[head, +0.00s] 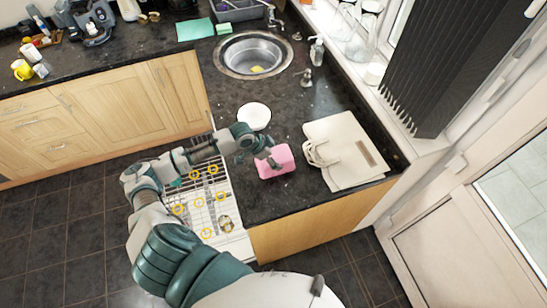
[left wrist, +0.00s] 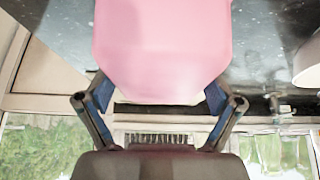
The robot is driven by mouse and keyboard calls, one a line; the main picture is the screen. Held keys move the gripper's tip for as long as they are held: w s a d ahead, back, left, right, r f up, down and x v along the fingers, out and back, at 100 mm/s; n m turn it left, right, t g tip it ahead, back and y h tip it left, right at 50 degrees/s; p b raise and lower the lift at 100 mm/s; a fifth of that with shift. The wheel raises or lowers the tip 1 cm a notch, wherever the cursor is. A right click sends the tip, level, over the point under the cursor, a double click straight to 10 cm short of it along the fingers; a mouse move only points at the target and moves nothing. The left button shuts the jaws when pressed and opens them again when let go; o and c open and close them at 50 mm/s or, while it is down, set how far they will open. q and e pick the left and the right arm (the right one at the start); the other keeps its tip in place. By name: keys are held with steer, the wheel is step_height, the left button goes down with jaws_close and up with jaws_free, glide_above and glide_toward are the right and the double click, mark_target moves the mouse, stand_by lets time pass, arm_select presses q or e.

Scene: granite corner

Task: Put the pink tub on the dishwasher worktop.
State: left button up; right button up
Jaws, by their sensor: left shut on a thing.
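The pink tub (head: 280,166) is at the dark granite worktop (head: 290,203), left of the beige bag. My left gripper (head: 266,156) comes in from the left and is shut on the tub. In the left wrist view the tub (left wrist: 163,45) fills the top middle, and the two fingers of my left gripper (left wrist: 159,97) sit at its two sides. I cannot tell whether the tub's underside touches the worktop or is slightly above it. My right gripper is not in view.
A white bowl (head: 254,116) stands behind the tub. A flat beige bag (head: 350,140) lies to its right. The open dishwasher rack (head: 196,212) is below the worktop, left of the tub. A sink (head: 236,59) is further back. Bare worktop lies in front of the tub.

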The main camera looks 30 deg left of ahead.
arm_select(q)
steer(key=f, duration=0.1)
steer(key=a+f, duration=0.1)
steer(key=f, duration=0.1)
steer(key=shift+a, duration=0.25)
steer(key=shift+f, duration=0.1)
steer(key=o, duration=0.8)
steer(key=shift+d+r, duration=0.2)
steer(key=shift+d, duration=0.45)
steer(key=shift+r, duration=0.1)
steer(key=shift+s+r, duration=0.1)
steer(key=shift+r, duration=0.15)
steer(key=v, duration=0.2)
steer(key=a+v, duration=0.1)
steer(key=v, duration=0.3)
steer(key=shift+s+a+r, duration=0.1)
steer(key=shift+s+a, duration=0.05)
steer(key=shift+a, duration=0.15)
steer(key=v, duration=0.2)
steer(key=d+v, duration=0.1)
steer(key=v, duration=0.1)
steer(key=shift+s+a+r, duration=0.1)
steer(key=shift+r, duration=0.4)
steer(key=shift+a+f, duration=0.1)
steer(key=shift+a, duration=0.05)
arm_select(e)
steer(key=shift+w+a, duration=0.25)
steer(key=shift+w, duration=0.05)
